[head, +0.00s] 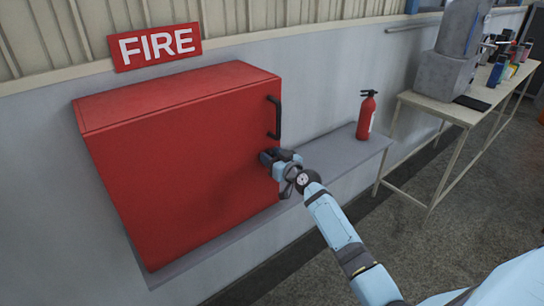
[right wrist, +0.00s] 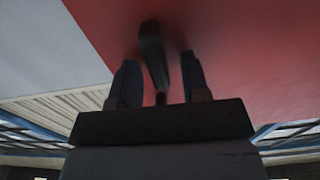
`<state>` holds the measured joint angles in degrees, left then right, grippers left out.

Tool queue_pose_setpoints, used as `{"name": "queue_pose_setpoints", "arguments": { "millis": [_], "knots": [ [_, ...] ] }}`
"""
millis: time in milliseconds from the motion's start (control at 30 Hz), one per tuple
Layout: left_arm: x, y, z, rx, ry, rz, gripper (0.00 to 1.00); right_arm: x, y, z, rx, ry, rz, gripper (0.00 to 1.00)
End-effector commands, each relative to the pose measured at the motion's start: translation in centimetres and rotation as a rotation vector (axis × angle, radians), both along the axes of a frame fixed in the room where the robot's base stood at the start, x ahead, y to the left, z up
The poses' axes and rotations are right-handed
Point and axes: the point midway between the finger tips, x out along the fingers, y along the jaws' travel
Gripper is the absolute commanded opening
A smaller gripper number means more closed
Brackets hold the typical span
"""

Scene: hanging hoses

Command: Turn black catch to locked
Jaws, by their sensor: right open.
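The red cabinet (head: 180,150) is closed, with a black bar handle (head: 274,118) on the right side of its door. My right gripper (head: 268,157) is at the door's right edge, below that handle. It also shows in the right wrist view (right wrist: 158,62), its two dark fingers apart. A dark narrow piece, which looks like the black catch (right wrist: 151,52), stands between the fingers, nearer the left one. I cannot tell whether either finger touches it. In the head view the gripper hides the catch, so its setting is unclear. My left gripper is out of view.
A red extinguisher (head: 367,115) stands on the grey ledge (head: 345,152) right of the cabinet. A FIRE sign (head: 154,46) is on the wall above. A table (head: 465,112) with grey boxes and several bottles stands at right. The floor between is clear.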

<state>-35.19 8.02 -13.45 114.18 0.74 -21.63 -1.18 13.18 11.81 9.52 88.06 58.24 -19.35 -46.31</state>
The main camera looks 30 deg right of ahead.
Motion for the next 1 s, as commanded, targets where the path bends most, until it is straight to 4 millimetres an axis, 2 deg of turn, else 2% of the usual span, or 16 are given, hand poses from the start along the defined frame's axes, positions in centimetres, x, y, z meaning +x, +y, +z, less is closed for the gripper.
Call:
{"name": "queue_pose_setpoints", "arguments": {
  "millis": [133,300,667,1000],
  "knots": [
    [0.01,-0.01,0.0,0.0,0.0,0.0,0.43,-0.02,0.0,-0.01,0.0,0.0,0.0,0.4],
    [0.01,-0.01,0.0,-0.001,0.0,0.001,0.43,-0.04,-0.01,-0.01,0.0,0.0,0.0,0.01],
    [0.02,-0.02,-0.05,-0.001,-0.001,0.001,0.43,-0.04,-0.07,-0.04,0.031,0.003,0.0,0.0],
    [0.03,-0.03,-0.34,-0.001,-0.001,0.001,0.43,-0.03,-0.42,-0.12,0.24,0.019,0.0,0.0]
  ]
}}
